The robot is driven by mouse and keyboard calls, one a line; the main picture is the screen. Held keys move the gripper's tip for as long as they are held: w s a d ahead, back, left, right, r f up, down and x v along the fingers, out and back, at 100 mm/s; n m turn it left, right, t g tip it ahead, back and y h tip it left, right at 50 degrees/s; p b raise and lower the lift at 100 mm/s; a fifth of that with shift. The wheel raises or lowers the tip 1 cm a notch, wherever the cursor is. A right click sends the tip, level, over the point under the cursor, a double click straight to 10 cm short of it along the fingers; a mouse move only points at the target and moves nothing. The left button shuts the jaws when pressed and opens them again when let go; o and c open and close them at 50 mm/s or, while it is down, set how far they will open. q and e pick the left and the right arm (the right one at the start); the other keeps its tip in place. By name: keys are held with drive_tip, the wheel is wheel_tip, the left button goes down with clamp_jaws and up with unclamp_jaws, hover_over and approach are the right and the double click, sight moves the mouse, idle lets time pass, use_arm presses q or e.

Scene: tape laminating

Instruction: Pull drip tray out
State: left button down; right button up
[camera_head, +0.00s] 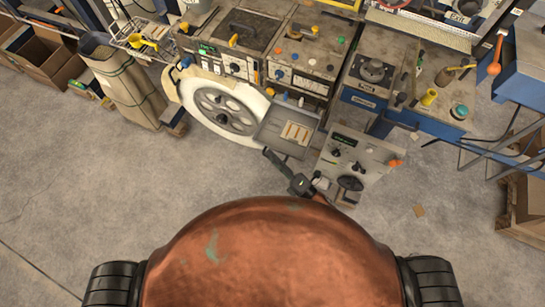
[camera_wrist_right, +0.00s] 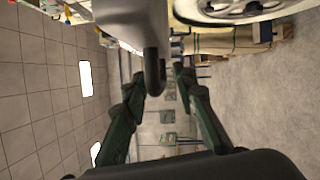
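In the right wrist view a grey body, probably the tray (camera_wrist_right: 130,22), hangs in from the top with a dark hooked handle (camera_wrist_right: 154,72). The right gripper (camera_wrist_right: 160,76) has its two dark green fingers apart. The handle end is between the fingertips, nearer the left one; contact is unclear. My left gripper is out of view.
A tilted control panel (camera_head: 372,155) with knobs stands right of the tray. The large grey wheel (camera_head: 224,110) with a white rim is to the left. A blue-framed bench (camera_head: 430,118) is at the right. The concrete floor (camera_head: 130,190) at the left is clear.

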drive_tip(key=r+v, duration=0.1)
drive_tip(key=v, duration=1.1)
drive_tip(key=shift+f, duration=0.5)
drive_tip(key=d+f+m+g+h, duration=0.1)
drive_tip(key=d+f+m+h, duration=0.3)
drive_tip(key=f, duration=0.6)
drive_tip(key=d+f+m+h, duration=0.3)
drive_tip(key=d+f+m, duration=0.3)
drive_tip(key=f, duration=0.5)
drive_tip(key=s+d+f+m+g+h, duration=0.2)
drive_tip(key=s+d+f+m, duration=0.15)
drive_tip(key=f, duration=0.35)
drive_tip(key=s+d+f+m+g+h, duration=0.1)
drive_tip(key=s+d+f+m+g, duration=0.1)
drive_tip(key=s+d+f, duration=0.4)
drive_tip(key=s+d+f+m+g+h, duration=0.1)
drive_tip(key=s+f+m+g, duration=0.1)
drive_tip(key=s+f, duration=0.3)
drive_tip(key=s+d+f+m+g+h, duration=0.1)
drive_tip(key=s+f+m, duration=0.4)
drive_tip(key=s, duration=0.8)
drive_tip(key=s+d+f+m+g+h, duration=0.1)
drive_tip(key=s+d+f+m+g, duration=0.2)
drive_tip(key=s+f, duration=0.4)
drive_tip(key=shift+s+d+f+m+g, duration=0.25)
drive_tip(key=shift+s+m+g, duration=0.5)
drive_tip(key=shift+s+g, duration=0.35)
drive_tip(key=shift+w, duration=0.1)
